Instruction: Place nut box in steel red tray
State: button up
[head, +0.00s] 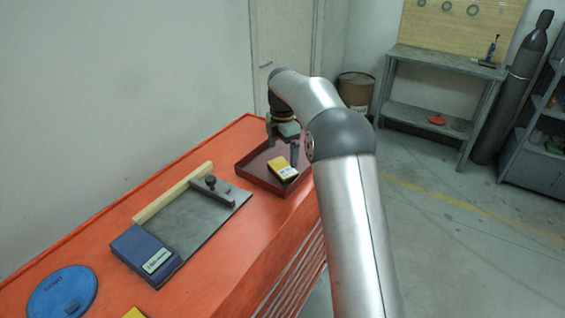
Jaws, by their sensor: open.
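A steel red tray (262,186) stands on the orange bench near its far right end. A small yellow and black box (283,168), which looks like the nut box, lies inside the tray towards its front right side. My gripper (283,143) is over the tray, just above and behind the box in the picture. Its fingers are apart, and I see nothing between them. My arm hides part of the tray's right side. Whether a fingertip touches the box is hard to tell at this size.
The orange bench (215,235) also bears a grey metal plate (190,225) with a wooden strip, a blue box (145,253) and a blue disc (62,292). Part of a yellow thing (135,313) shows at the bottom edge. A wall runs along the left.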

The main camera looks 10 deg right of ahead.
aim_at(282, 167)
notch_tip(282, 167, up, 6)
jog(key=s+r+m, duration=0.3)
jog(key=s+m, duration=0.2)
jog(key=s, duration=0.3)
jog(key=s+f+m, duration=0.3)
jog(key=s+m, duration=0.2)
jog(key=s, duration=0.6)
jog(key=s+d+f+m, duration=0.1)
jog(key=s+f+m, duration=0.2)
jog(key=s, duration=0.9)
jog(key=s+f+m+t, duration=0.1)
jog(key=s+f+m, duration=0.2)
jog(key=s+m, duration=0.6)
jog(key=shift+s+d+f, duration=0.3)
jog(key=shift+s, duration=0.95)
